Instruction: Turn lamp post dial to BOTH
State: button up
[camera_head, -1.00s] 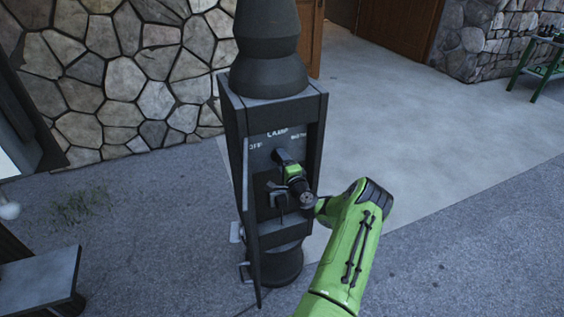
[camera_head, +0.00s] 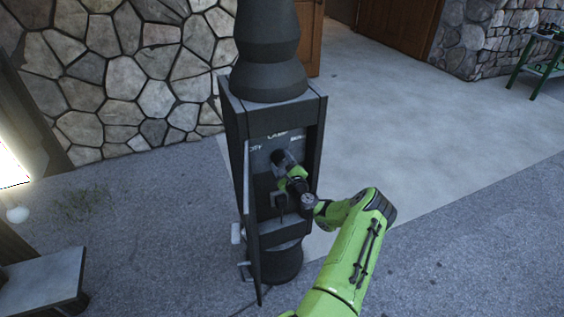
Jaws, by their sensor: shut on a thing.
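The dark lamp post (camera_head: 269,82) stands in the middle, with an open-fronted box in its lower part. Inside is a grey dial panel (camera_head: 258,163) with small white lettering at its top. The middle word looks like LAMP; the left and right labels are too small to read surely. My gripper (camera_head: 277,157) reaches into the box from the right and is shut on the dial in front of the panel. The dial is mostly hidden by my gripper, so its pointing direction cannot be told.
The box door (camera_head: 250,220) hangs open at the left. A stone wall (camera_head: 120,80) is behind. A bright panel (camera_head: 10,165) glows at the left edge. A green-legged table (camera_head: 540,70) stands far right. The paved ground right of the post is clear.

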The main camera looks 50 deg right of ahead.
jog(key=shift+f+m, duration=0.1)
jog(key=shift+m, duration=0.3)
jog(key=o, duration=1.1)
jog(key=shift+c, duration=0.2)
jog(key=shift+s, duration=0.1)
jog(key=p+v, duration=0.1)
jog(key=v, duration=1.4)
jog(key=shift+s+a, duration=0.15)
jog(key=shift+s, duration=0.1)
